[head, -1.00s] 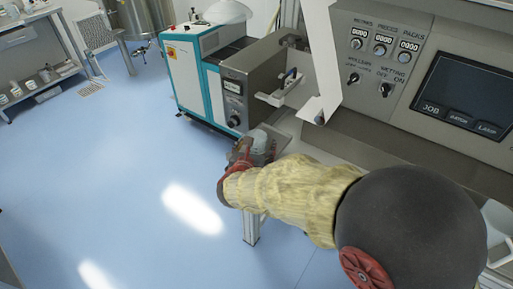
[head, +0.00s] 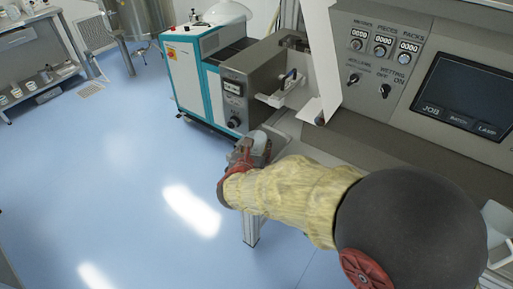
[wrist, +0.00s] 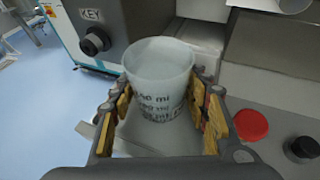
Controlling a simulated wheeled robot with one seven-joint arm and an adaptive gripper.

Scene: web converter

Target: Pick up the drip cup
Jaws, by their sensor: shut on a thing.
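The drip cup (wrist: 160,72) is a translucent whitish cup with dark printed measure marks. In the wrist view it stands upright between the yellow-padded fingers of my gripper (wrist: 162,113), which is shut on it. In the head view my gripper (head: 250,150) is at the near end of the machine's ledge, and the cup (head: 261,141) shows only as a small pale patch, mostly hidden by the gripper. I cannot tell whether the cup's base touches the surface below.
A grey box with a black knob (wrist: 95,42) stands close left of the cup. A red button (wrist: 251,124) and a black knob (wrist: 303,148) are at the right. The control panel (head: 395,60) rises behind my arm. Blue floor (head: 110,180) at the left is clear.

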